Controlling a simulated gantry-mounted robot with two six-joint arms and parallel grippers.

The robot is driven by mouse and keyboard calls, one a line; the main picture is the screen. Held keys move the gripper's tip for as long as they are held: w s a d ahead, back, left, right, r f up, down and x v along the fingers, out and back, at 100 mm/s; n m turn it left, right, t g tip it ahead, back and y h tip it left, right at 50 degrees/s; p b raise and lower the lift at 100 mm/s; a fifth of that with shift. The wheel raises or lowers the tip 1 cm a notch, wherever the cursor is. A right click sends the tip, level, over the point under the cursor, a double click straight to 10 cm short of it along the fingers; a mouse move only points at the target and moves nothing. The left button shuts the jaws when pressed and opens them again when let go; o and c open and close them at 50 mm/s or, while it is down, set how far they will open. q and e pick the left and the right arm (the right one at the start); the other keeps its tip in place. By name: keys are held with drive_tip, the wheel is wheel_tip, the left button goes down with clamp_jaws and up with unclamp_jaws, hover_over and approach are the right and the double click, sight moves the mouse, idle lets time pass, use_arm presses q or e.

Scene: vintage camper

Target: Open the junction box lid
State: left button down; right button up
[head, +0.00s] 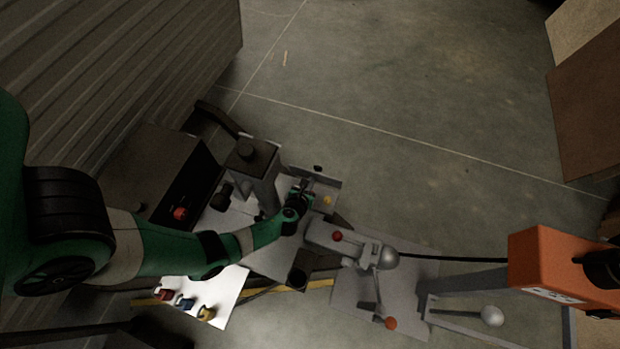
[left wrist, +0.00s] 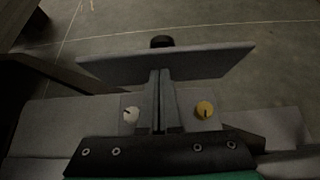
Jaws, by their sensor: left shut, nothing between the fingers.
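The junction box (head: 327,200) is a small grey box past the tip of my left arm in the head view. In the left wrist view its face shows a white knob (left wrist: 131,114) and a yellow knob (left wrist: 204,109). A flat grey plate, seemingly the lid (left wrist: 110,67), appears to stand raised along the far side, with a dark round knob (left wrist: 162,41) behind its top edge. My left gripper (head: 303,187) is shut and empty. Its fingers (left wrist: 160,78) reach between the knobs toward the plate; I cannot tell if they touch it. My right gripper is not in view.
A grey post with a dark cap (head: 250,155) stands close left of my left gripper. A white panel with coloured valves (head: 190,300) lies below my arm. A grey coupler (head: 345,243) and an orange unit (head: 545,260) are to the right.

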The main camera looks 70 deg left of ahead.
use_arm(q)
drive_tip(key=shift+w+a+r+p, duration=0.15)
drive_tip(key=shift+w+a+r, duration=0.15)
drive_tip(key=shift+w+a, duration=0.15)
drive_tip(key=shift+w+a+r+p, duration=0.15)
drive_tip(key=shift+w+a+r, duration=0.15)
drive_tip(key=shift+a, duration=0.2)
drive_tip(key=w+a+r+p+v, duration=0.1)
drive_tip(key=r+p+v, duration=0.1)
drive_tip(key=p+v, duration=0.7)
drive_tip(key=v, duration=0.4)
